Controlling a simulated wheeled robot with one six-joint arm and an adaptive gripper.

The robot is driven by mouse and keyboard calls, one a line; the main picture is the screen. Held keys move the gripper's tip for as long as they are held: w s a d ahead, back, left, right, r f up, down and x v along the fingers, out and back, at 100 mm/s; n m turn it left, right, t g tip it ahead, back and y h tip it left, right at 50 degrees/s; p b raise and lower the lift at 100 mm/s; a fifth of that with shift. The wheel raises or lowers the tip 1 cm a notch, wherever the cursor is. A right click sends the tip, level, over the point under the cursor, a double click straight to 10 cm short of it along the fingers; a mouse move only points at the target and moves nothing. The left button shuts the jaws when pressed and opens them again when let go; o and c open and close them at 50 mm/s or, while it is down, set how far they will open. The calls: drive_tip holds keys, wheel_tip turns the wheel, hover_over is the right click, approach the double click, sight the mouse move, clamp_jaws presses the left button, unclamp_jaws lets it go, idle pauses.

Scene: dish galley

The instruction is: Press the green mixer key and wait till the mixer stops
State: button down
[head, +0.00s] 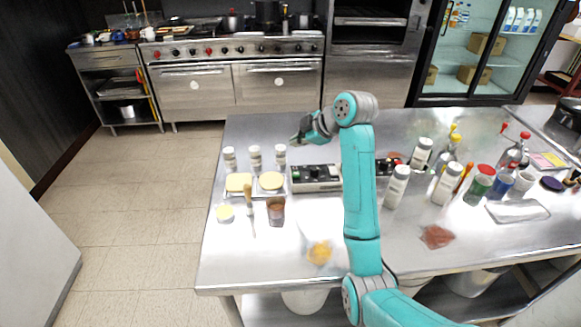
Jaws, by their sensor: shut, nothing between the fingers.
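A low grey control box (316,186) with a dark top and small knobs or keys stands on the steel table, left of my arm. A dark panel with small coloured parts (390,167) shows just right of my arm; the arm hides what lies between, so I cannot tell if they are one unit. My gripper (297,138) is shut and empty. It points left above the far edge of the table, beyond the box in the picture, apart from it.
A brown cup (276,210) is in front. Bottles (396,187) crowd the right side. The front left of the steel table (225,262) is clear.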

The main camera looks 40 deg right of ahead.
sight(297, 174)
drive_tip(key=shift+f, duration=0.15)
drive_tip(key=shift+f, duration=4.25)
drive_tip(key=shift+f, duration=0.1)
drive_tip(key=shift+f, duration=0.3)
drive_tip(key=shift+f, duration=0.5)
drive_tip(key=shift+r, duration=0.9)
drive_tip(key=shift+r, duration=0.1)
drive_tip(key=shift+r, duration=2.4)
